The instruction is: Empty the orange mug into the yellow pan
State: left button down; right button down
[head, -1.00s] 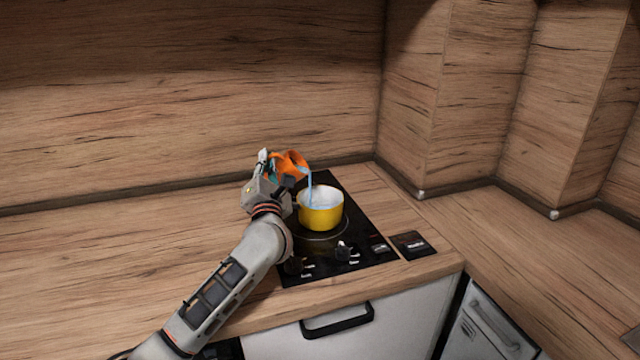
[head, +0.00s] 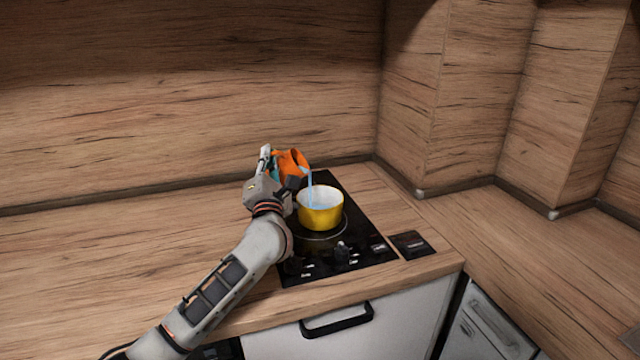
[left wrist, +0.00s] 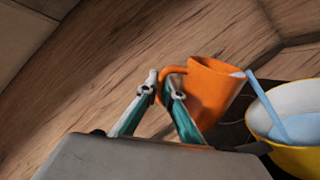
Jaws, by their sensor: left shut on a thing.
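The orange mug (head: 291,163) is tilted to the right above the rim of the yellow pan (head: 320,217). A thin blue stream (head: 310,185) runs from the mug's lip down into the pan. My left gripper (head: 270,164) is shut on the mug. In the left wrist view the fingers (left wrist: 161,92) are at the handle of the mug (left wrist: 205,90). The yellow pan (left wrist: 262,122) is at the right edge there, with blue liquid (left wrist: 300,127) inside. The pan stands upright on the black hob (head: 350,255). My right gripper is not in view.
The oak counter (head: 130,255) is clear to the left, and also to the right (head: 520,235). The oak splashback (head: 200,90) rises close behind the hob. A drawer with a black handle (head: 337,320) is below.

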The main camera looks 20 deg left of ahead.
pick_arm(q)
jog(key=shift+d+r+m+t, duration=0.4)
jog(key=shift+r+m, duration=0.3)
jog(key=shift+m, duration=0.2)
jog(key=shift+w+d+r+m+t+h+p, duration=0.15)
jog(key=shift+d+r+m+t+h+p, duration=0.35)
jog(key=shift+m, duration=0.8)
dwell(0.5)
jog(key=shift+d+r, duration=0.15)
jog(key=shift+r, duration=0.05)
